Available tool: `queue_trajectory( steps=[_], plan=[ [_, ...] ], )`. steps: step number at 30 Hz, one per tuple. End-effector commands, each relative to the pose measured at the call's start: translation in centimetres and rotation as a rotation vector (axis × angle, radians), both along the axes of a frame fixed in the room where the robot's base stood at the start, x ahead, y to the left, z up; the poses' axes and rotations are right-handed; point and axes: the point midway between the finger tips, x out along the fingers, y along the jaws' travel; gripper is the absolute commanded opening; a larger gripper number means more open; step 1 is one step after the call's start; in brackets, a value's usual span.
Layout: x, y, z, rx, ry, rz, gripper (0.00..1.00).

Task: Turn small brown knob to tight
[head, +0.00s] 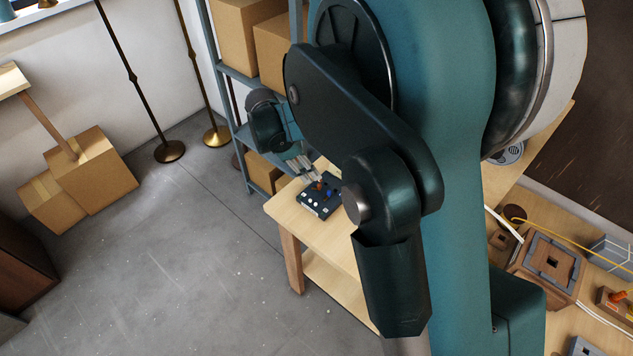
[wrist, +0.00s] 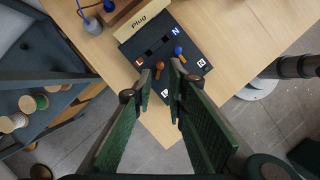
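A dark terminal block (wrist: 163,38) with white letter labels lies on the wooden table; it also shows in the head view (head: 313,206). In the head view my gripper (head: 299,165) is just above the block's far side.
A wooden piece marked "Plug" (wrist: 143,22) adjoins the block. A blue-grey wire end (wrist: 93,25) lies left of it. The table (head: 289,217) has bare wood around the block. A shelf with cardboard boxes (head: 246,35) stands behind. My arm hides part of the table.

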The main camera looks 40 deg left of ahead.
Motion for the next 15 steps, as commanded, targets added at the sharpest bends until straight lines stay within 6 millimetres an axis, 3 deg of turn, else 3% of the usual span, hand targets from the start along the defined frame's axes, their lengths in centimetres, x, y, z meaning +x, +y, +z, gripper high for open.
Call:
queue_trajectory(
  steps=[15],
  plan=[
    [1.6,-1.4,-5.1,0.0,0.0,-0.001,0.16]
  ],
)
